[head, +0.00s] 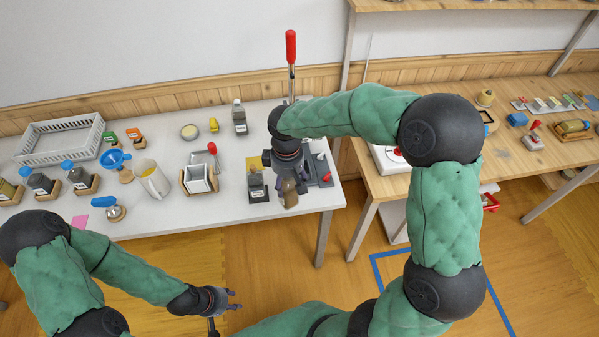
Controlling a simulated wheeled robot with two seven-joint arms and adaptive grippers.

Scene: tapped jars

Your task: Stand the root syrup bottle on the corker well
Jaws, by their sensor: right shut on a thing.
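My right gripper (288,182) reaches over the right end of the white table and points down. It is shut on a brownish bottle (289,197), which I take for the root syrup bottle; its label cannot be read and the gripper covers its upper part. The bottle is close to the table's front edge. The corker shows as a red-handled upright lever (291,48) and a grey base (319,170); my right arm and gripper hide much of it, and I cannot make out its well. My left gripper (232,300) is open and empty, low in front of the table.
A dark-capped bottle (256,182) stands on a dark pad just left of the held bottle. A wooden table (470,165) with a scale stands right, across a gap.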

